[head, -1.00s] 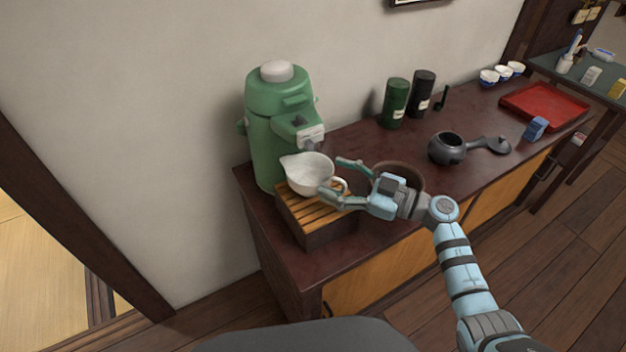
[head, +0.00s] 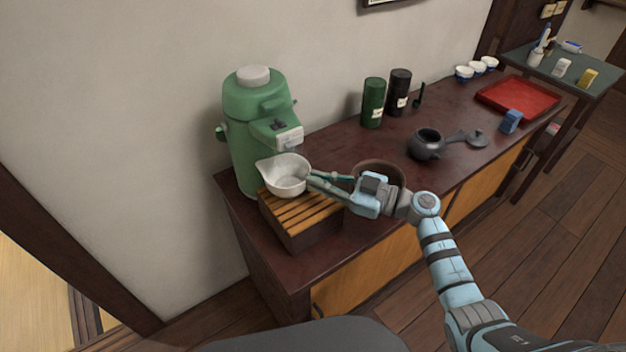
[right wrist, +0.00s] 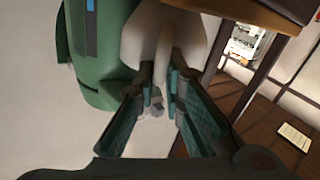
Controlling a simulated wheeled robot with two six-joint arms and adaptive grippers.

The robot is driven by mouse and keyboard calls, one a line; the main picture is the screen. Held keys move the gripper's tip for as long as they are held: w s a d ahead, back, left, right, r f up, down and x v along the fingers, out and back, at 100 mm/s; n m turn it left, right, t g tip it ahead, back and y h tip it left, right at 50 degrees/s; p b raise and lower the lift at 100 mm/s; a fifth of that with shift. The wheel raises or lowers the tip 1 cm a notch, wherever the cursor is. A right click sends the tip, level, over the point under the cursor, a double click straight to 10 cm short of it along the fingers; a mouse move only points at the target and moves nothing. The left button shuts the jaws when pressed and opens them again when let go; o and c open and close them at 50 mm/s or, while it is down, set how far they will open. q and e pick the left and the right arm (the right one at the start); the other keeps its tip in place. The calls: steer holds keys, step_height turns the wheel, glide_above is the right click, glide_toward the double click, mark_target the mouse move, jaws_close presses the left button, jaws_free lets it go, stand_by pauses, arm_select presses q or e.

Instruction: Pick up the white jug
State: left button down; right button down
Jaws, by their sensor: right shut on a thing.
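The white jug (head: 285,175) stands upright on, or just over, the slatted wooden stand (head: 303,212), under the spout of the green dispenser (head: 247,115). My right gripper (head: 314,181) is shut on the jug's handle, at the jug's right side. In the right wrist view the jug (right wrist: 142,38) fills the upper middle, and my right gripper's fingers (right wrist: 160,98) close on either side of its handle. Whether the jug's base touches the slats is hard to tell. My left gripper is not in view.
A brown bowl (head: 378,168) sits just behind my right gripper. A dark teapot (head: 427,145), green canister (head: 373,103), black canister (head: 399,92) and red tray (head: 518,97) stand farther right on the dark cabinet. The cabinet's front right top is clear.

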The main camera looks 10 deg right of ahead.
steer(key=shift+d+r+p, duration=0.15)
steer(key=shift+r+p, duration=0.9)
steer(key=shift+r, duration=0.75)
steer(key=v, duration=1.7)
steer(key=shift+s+d+p, duration=0.15)
steer(key=shift+d+p, duration=0.2)
stand_by(0.3)
